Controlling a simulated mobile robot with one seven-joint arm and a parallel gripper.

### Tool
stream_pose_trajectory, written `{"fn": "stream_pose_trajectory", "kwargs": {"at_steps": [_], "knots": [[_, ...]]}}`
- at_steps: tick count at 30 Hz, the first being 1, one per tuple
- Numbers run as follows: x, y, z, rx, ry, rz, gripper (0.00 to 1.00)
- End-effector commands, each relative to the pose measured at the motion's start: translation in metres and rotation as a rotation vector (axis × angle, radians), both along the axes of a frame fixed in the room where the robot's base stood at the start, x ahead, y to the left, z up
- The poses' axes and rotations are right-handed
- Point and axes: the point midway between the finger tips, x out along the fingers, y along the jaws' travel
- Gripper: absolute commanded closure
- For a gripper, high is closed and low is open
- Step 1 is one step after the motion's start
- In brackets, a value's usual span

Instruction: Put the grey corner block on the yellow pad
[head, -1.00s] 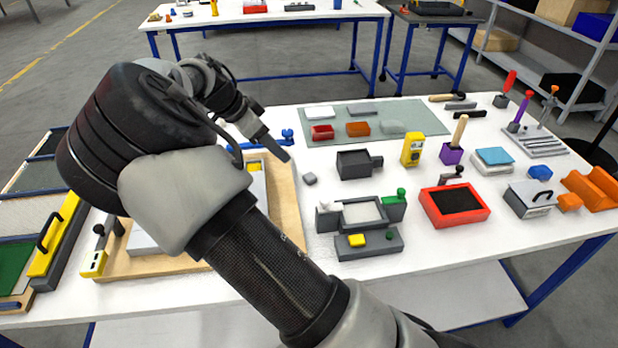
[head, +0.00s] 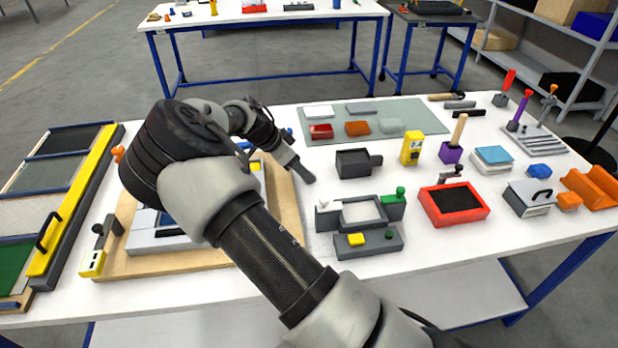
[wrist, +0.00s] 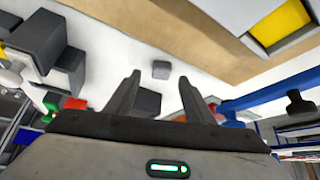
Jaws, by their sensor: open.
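The grey corner block (wrist: 161,69) is a small grey block lying on the white tabletop in the wrist view. It appears between and just beyond the tips of my gripper (wrist: 160,80), apart from both fingers. My gripper (head: 301,176) is open and empty, pointing down toward the table right of the wooden board in the head view, where it hides the block. The yellow pad (wrist: 282,22) is in a grey-white frame on the wooden board, at the wrist view's upper right. In the head view my arm mostly hides it.
The wooden board (head: 287,215) lies left of my gripper. A dark grey box with a side handle (head: 353,164) and a grey fixture with a pale plate (head: 362,212) stand to the right. A blue bar lies behind my gripper. Clear white table separates board and fixture.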

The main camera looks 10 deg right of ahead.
Motion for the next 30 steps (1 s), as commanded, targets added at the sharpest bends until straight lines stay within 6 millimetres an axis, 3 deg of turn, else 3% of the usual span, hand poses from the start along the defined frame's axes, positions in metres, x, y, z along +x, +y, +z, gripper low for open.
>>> {"fn": "stream_pose_trajectory", "kwargs": {"at_steps": [6, 13, 21, 30], "knots": [[0.009, -0.018, -0.026, -0.001, 0.002, -0.001, 0.52], [0.010, -0.018, -0.028, -0.001, 0.001, 0.000, 0.52], [0.010, -0.018, -0.028, -0.001, 0.001, 0.000, 0.95], [0.010, -0.018, -0.023, 0.000, -0.001, 0.001, 0.99]]}}
